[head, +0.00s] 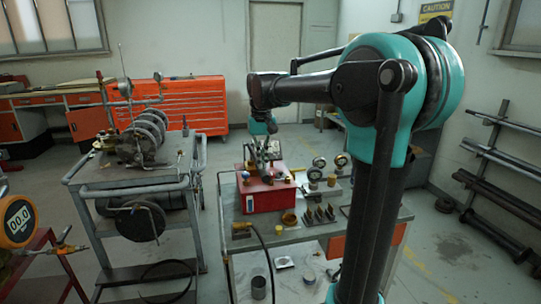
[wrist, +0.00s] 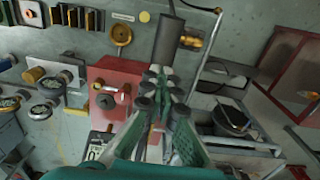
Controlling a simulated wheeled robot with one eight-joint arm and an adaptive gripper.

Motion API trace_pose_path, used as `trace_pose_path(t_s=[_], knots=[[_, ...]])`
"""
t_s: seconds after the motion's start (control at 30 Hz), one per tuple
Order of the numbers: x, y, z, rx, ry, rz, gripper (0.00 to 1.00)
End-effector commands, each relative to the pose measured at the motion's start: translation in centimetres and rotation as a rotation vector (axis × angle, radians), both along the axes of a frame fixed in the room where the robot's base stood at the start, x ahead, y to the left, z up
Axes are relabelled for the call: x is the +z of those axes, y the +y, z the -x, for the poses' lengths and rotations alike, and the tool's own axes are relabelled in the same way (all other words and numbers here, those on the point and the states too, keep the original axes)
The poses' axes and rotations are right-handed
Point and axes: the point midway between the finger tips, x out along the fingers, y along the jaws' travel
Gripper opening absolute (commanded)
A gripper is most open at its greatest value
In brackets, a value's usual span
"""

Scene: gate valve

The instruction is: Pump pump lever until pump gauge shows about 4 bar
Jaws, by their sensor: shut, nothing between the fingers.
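The red pump box (head: 262,192) stands on the middle cart; it also shows in the wrist view (wrist: 108,77). My gripper (head: 263,150) is above the box in the head view, pointing down, small and partly merged with the fittings there. In the wrist view its fingers (wrist: 160,78) are together with nothing held. A dark grey cylinder (wrist: 168,42) shows just beyond the fingertips; I cannot tell whether they touch or whether it belongs to the pump lever. A yellow-cased digital gauge (head: 17,220) at the left edge reads 00.0; I cannot tell whether it is the pump gauge.
Two round gauges (head: 319,163) (head: 341,161) and several brass parts stand on the cart right of the box. A black hose (head: 264,252) hangs over the cart's front edge. A second cart (head: 120,178) with a valve assembly stands left.

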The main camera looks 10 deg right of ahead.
Motion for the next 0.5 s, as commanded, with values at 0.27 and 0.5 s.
trace_pose_path(t_s=[0.27, 0.5], knots=[[0.5, 0.0, 0.0, 0.0, 0.0, 0.0, 0.0], [3.6, 0.0, 0.0, 0.0, 0.0, 0.0, 0.0]])
